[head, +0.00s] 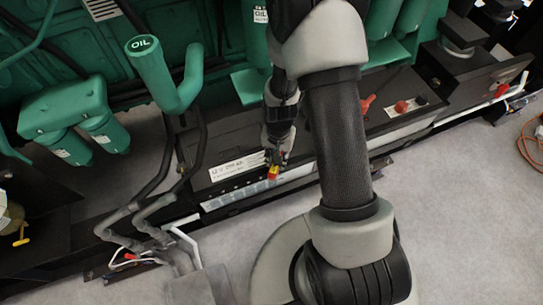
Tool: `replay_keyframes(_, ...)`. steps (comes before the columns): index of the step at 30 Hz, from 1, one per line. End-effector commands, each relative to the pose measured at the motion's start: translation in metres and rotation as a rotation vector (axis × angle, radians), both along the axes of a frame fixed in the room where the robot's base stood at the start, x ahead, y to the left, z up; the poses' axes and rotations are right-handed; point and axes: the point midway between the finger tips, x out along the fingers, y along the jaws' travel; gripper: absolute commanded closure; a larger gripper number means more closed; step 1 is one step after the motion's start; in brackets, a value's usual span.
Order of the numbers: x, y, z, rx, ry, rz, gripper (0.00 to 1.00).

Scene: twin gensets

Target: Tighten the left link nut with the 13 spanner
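My gripper (275,158) is at the end of my arm, pointing down at the black base rail (190,178) of the green genset, just left of the picture's middle. A small red and yellow piece (273,173) shows right at its fingertips. At this size I cannot tell whether it is part of the 13 spanner, or whether the fingers are closed on it. A pale strip with several dark dots (235,192) runs along the rail just below. I cannot make out the left link nut.
A green oil filler pipe (150,70) and green filters (75,125) stand at left. Dark hoses (150,205) drop to the floor. Red knobs (402,106) sit on the rail at right. An orange cable (530,140) lies far right. Grey floor (470,220) at lower right is clear.

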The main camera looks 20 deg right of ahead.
Motion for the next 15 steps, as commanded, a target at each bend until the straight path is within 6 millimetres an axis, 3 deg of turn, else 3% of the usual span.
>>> replay_keyframes(15, -0.02, -0.041, -0.001, 0.0, -0.001, 0.334, 1.0)
